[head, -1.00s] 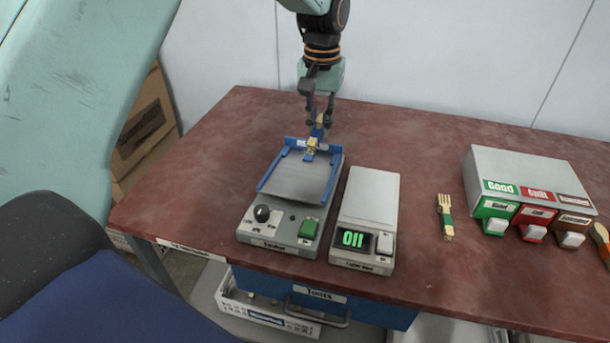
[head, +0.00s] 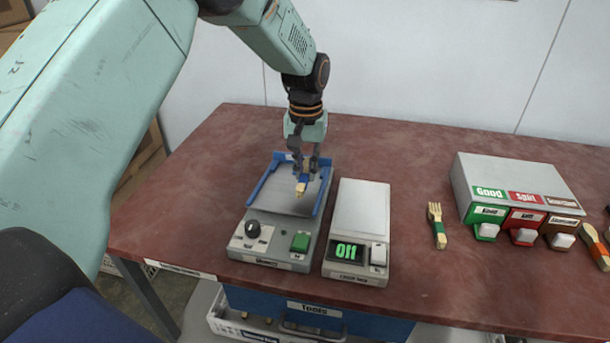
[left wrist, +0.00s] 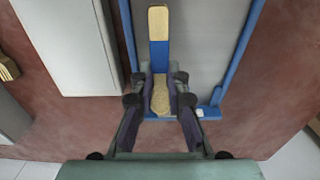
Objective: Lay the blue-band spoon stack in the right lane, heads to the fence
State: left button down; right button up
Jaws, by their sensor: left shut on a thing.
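The blue-band spoon stack (head: 302,187) is pale wood with a blue band. My left gripper (head: 308,168) is shut on it over the right side of the grey tray, which has blue side rails and a blue fence (head: 281,157) at the back. In the left wrist view, the stack (left wrist: 158,22) lies along the nearby rail (left wrist: 128,35). Its wider end sits between the fingertips (left wrist: 160,92), toward the fence (left wrist: 212,112); the narrower end points away from the fence. Whether the stack touches the tray floor cannot be told. My right gripper is not in view.
A green-band fork (head: 437,226) lies further right, before a grey box (head: 515,185) with several labelled buttons. An orange-band utensil (head: 594,246) is at the right edge. The table left of the machine is clear.

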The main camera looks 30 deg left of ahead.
pick_arm(q)
jog(key=shift+a+f, duration=0.1)
jog(key=shift+f, duration=0.75)
jog(key=shift+w+f, duration=0.15)
jog(key=shift+f, duration=0.15)
jog(key=c, duration=1.6)
grip_release()
jog(key=shift+f, duration=0.15)
jog(key=shift+c, duration=0.2)
jog(key=o, duration=0.3)
